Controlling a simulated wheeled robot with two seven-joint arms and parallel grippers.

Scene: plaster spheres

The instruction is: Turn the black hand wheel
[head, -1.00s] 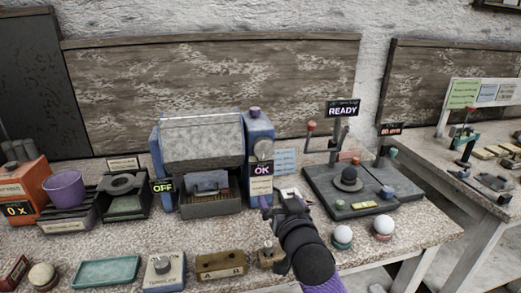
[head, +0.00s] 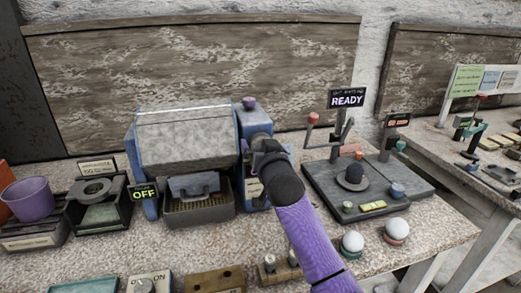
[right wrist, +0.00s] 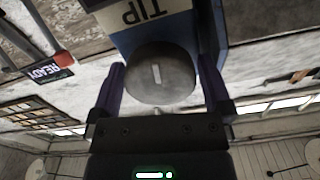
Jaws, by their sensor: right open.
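The black hand wheel (right wrist: 158,72) is a round dark disc with a pale mark, on the side of the blue machine (head: 257,122). In the right wrist view it sits between the two purple fingers of my right gripper (right wrist: 163,90). The fingers are open, one on each side, with no clear grip on it. In the head view my right gripper (head: 263,148) is in front of the machine's right end and hides the wheel. A label reading TIP (right wrist: 140,14) shows upside down beyond the wheel. My left gripper is not in view.
An OFF sign (head: 145,194) stands left of the machine's tray (head: 200,213). To the right is a dark board (head: 415,196) with levers and a READY sign (head: 346,98). Two white balls (head: 353,241) stand near the front edge. A purple cup (head: 28,198) is at the left.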

